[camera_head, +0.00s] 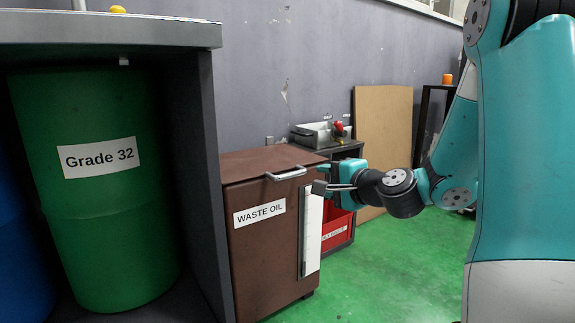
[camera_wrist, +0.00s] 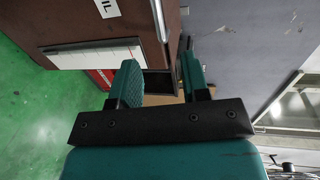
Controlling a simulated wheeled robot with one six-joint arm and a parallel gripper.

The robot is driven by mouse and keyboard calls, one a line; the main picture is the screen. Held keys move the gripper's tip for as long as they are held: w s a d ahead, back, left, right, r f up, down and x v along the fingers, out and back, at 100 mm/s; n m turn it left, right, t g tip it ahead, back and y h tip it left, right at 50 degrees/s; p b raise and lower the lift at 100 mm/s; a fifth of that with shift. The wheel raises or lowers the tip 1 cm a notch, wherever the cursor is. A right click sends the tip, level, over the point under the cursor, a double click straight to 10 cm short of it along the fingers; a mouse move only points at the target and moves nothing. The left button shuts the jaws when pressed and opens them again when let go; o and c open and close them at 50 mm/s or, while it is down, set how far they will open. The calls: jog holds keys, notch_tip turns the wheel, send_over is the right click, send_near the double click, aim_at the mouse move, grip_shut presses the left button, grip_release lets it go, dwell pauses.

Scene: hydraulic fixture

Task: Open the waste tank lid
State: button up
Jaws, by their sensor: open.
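The waste tank is a brown box (camera_head: 260,250) labelled "WASTE OIL", standing centre in the head view. Its brown lid (camera_head: 245,162) lies flat and closed on top. A silver bar handle (camera_head: 286,173) sits at the lid's front edge; it also shows at the top of the wrist view (camera_wrist: 160,20). My gripper (camera_head: 318,187) is just right of the handle. In the wrist view my gripper's fingers (camera_wrist: 160,62) are apart and empty, and the handle lies beyond the tips, roughly in line with the gap. I see no contact with the handle.
A dark cabinet (camera_head: 208,170) holding a green "Grade 32" drum (camera_head: 95,210) stands close left of the tank. A white gauge strip (camera_head: 312,235) is on the tank's front. A red bin (camera_head: 338,228) stands behind right. Green floor is free at the right.

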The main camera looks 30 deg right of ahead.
aim_at(293, 175)
jog(key=w+f+p, duration=0.1)
jog(key=w+p, duration=0.2)
jog(key=w, duration=0.2)
jog(key=w+f+p, duration=0.1)
jog(key=w+p, duration=0.2)
jog(key=w, duration=0.2)
jog(key=w+f+p, duration=0.1)
jog(key=w+p, duration=0.2)
jog(key=w, duration=0.2)
jog(key=shift+a+f, duration=0.15)
jog(key=shift+a, duration=0.15)
grip_shut()
